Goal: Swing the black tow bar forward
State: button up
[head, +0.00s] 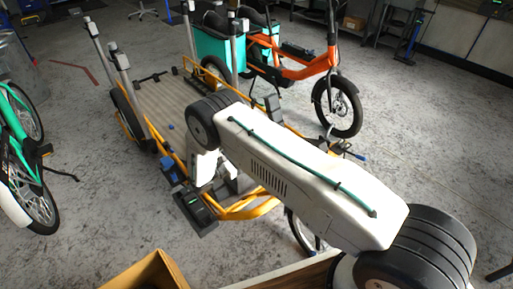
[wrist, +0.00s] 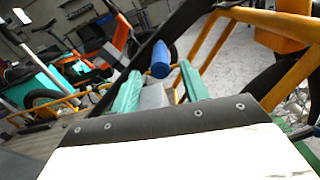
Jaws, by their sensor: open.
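The black tow bar (wrist: 187,32) appears in the wrist view as a dark bar slanting from lower left to the top, just beyond my fingers. A blue cylindrical grip (wrist: 160,60) stands in front of it, between and just beyond my fingertips; I cannot tell how it joins the bar. My gripper (wrist: 160,74) is open, its two green fingers apart, and nothing is clearly held. In the head view my white arm reaches down at the front of the yellow cargo bike (head: 250,211) and hides much of it. The tow bar cannot be made out there.
The bike's slatted deck (head: 160,100) has grey upright posts. Yellow frame tubes (wrist: 207,35) stand close to the right of my fingers. An orange bike (head: 310,68) is behind, a green bike (head: 22,140) at the left, and a cardboard box (head: 148,272) at the bottom. Floor at the right is clear.

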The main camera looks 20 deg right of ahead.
jog(key=x, duration=0.7)
jog(key=shift+d, duration=0.15)
jog(key=shift+w+r, duration=0.1)
grip_shut()
